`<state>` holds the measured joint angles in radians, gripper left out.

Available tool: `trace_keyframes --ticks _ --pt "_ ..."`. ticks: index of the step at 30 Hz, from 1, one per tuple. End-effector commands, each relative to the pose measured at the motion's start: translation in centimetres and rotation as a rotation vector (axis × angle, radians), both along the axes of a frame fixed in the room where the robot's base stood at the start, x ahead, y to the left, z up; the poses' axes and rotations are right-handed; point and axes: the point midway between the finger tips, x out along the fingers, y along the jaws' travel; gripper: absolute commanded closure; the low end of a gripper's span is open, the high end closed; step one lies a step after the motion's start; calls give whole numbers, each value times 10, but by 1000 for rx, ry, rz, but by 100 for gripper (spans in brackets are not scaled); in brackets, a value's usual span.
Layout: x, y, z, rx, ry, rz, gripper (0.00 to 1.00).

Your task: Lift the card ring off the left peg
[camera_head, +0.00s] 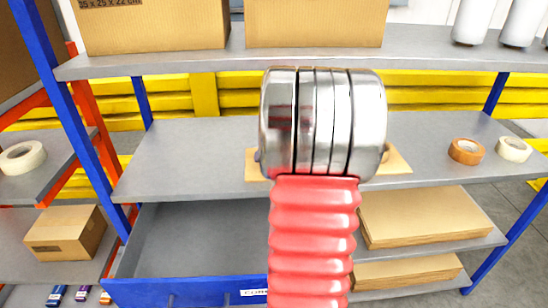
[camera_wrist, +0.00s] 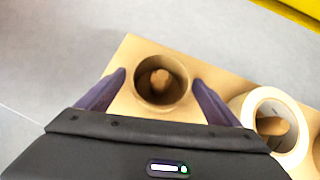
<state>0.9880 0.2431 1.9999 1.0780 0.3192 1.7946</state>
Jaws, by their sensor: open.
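In the wrist view the brown card ring (camera_wrist: 140,95) stands around a wooden peg (camera_wrist: 161,79) on a light wooden board (camera_wrist: 128,53). My gripper (camera_wrist: 160,76) is open, with one dark finger on each side of the card ring. I see a gap to each fingertip, and nothing is held. A wider cream ring (camera_wrist: 254,103) stands around another peg (camera_wrist: 273,126) to the right. In the head view my red arm hides the rings and pegs; only the ends of the board (camera_head: 396,163) show on the middle shelf.
The board rests on a grey shelf (camera_head: 185,150) with clear room to its left. An orange tape roll (camera_head: 466,151) and a cream roll (camera_head: 514,149) lie on the right. Cardboard boxes (camera_head: 315,22) stand on the shelf above. Another round piece (camera_wrist: 316,155) is cut off at the wrist view's right edge.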

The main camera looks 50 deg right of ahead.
Motion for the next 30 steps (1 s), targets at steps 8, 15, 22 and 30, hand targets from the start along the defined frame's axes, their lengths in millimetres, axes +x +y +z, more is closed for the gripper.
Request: trace_keyframes --ticks 8,15,22,30 --pt "2 -2 -2 -1 1 0 14" --pt "2 -1 -2 -1 0 1 14" --pt "2 -1 -2 -1 1 0 23" --pt "2 -2 -2 -1 0 -1 42"
